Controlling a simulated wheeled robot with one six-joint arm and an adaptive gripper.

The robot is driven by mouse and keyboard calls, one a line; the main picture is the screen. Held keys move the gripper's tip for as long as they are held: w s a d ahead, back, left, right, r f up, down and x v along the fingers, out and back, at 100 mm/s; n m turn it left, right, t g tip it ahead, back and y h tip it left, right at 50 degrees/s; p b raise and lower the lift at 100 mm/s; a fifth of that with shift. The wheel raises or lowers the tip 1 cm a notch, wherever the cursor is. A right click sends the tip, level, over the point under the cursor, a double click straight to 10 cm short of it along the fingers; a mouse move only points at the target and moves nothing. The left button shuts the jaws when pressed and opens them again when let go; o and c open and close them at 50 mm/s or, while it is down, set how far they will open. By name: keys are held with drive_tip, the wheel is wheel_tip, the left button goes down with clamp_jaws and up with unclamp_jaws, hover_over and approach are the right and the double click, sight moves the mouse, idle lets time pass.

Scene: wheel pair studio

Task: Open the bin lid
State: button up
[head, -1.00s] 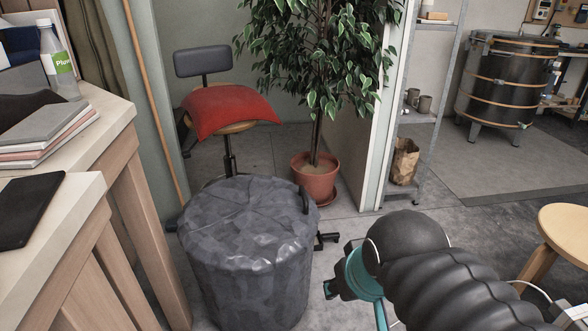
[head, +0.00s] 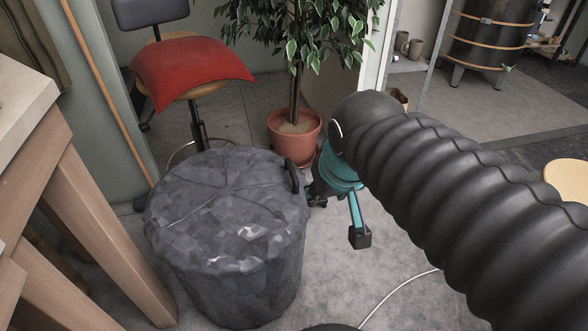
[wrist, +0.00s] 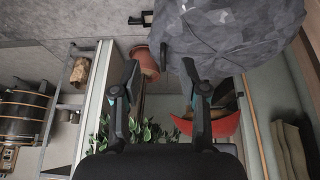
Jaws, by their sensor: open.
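The bin (head: 225,265) is a grey, faceted round drum standing on the floor. Its lid (head: 225,190) is shut and has creases running out from the middle. A dark upright handle (head: 292,177) sits at the lid's right edge. My gripper (head: 314,188) is just right of the handle, partly hidden by my arm. In the wrist view, my gripper (wrist: 161,66) is open, and its two fingers are spread. The handle (wrist: 163,57) shows between the fingertips there, beside the bin (wrist: 235,28). I cannot tell whether a finger touches it.
A potted plant (head: 295,138) and a chair with a red cushion (head: 190,70) stand behind the bin. A wooden table (head: 60,190) is close on the left. A white cable (head: 395,292) lies on the floor at right. Open floor (head: 355,290) lies right of the bin.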

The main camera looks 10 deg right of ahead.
drive_tip(key=w+f+b, duration=0.1)
drive_tip(key=w+b, duration=0.2)
drive_tip(key=w, duration=0.7)
drive_tip(key=h+b, duration=0.2)
drive_tip(key=b, duration=0.1)
approach(291, 169)
drive_tip(key=shift+g, duration=0.4)
drive_tip(key=b+x, duration=0.1)
drive_tip(key=x, duration=0.4)
drive_tip(key=b+x, duration=0.1)
drive_tip(key=x, duration=0.2)
drive_tip(key=shift+w+d+f+b, duration=0.1)
drive_tip(key=shift+w+f+b, duration=0.05)
drive_tip(key=shift+w+b, duration=0.2)
clamp_jaws()
